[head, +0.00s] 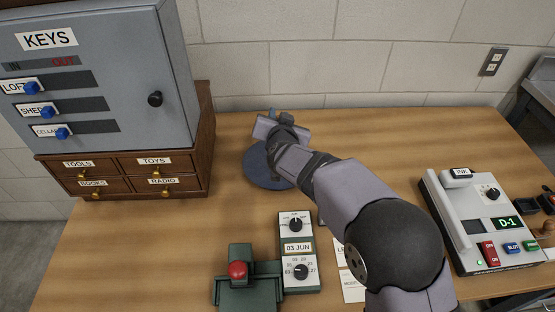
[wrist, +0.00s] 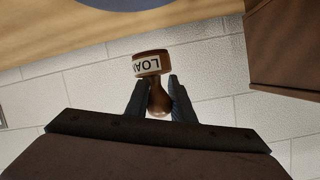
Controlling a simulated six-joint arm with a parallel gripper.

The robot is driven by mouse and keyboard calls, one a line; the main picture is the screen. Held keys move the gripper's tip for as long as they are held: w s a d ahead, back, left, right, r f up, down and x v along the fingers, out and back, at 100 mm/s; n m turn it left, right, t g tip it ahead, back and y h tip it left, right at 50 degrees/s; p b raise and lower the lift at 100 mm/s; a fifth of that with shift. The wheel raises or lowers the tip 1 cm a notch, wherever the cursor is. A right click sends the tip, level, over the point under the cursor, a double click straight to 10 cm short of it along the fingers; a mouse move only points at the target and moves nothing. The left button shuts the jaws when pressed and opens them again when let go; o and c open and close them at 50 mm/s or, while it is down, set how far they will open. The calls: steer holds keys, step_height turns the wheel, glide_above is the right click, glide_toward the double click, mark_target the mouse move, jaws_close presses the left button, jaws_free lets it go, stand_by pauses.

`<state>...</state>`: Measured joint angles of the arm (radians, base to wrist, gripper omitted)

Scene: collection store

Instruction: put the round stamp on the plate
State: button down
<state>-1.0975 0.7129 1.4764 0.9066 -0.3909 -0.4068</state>
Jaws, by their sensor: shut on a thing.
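The round stamp (wrist: 152,63) is in my gripper (wrist: 158,82) in the wrist view. It has a brown round head with a white label whose visible letters read "LOA", and a wooden handle between the two fingers. In the head view my gripper (head: 274,128) is over the back part of the table, at the far side of the plate; the stamp is hidden there behind the gripper. The plate (head: 258,178) is a flat blue-grey disc, partly covered by my arm. Its edge also shows at the top of the wrist view (wrist: 125,4).
A key cabinet (head: 110,75) on a wooden drawer unit (head: 130,182) stands at left. In front are a green press (head: 246,290) with a red knob and a date device (head: 297,248). A control box (head: 490,225) is at right. The wall is close behind.

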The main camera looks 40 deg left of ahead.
steer(key=shift+s+a+f+b, duration=0.15)
steer(key=shift+f+b, duration=0.2)
steer(key=shift+f, duration=1.3)
steer(key=shift+w+a+f+b, duration=0.1)
steer(key=shift+f+b, duration=0.2)
steer(key=shift+f, duration=1.4)
steer(key=shift+s+a+f+b, duration=0.15)
steer(key=shift+f+b, duration=0.2)
steer(key=shift+f, duration=1.3)
steer(key=shift+w+f, duration=0.1)
steer(key=shift+f, duration=0.15)
steer(key=c, duration=1.5)
jaws_free()
steer(key=shift+c, duration=0.2)
steer(key=shift+r, duration=0.3)
steer(key=shift+b+v, duration=0.4)
steer(key=shift+v, duration=5.6)
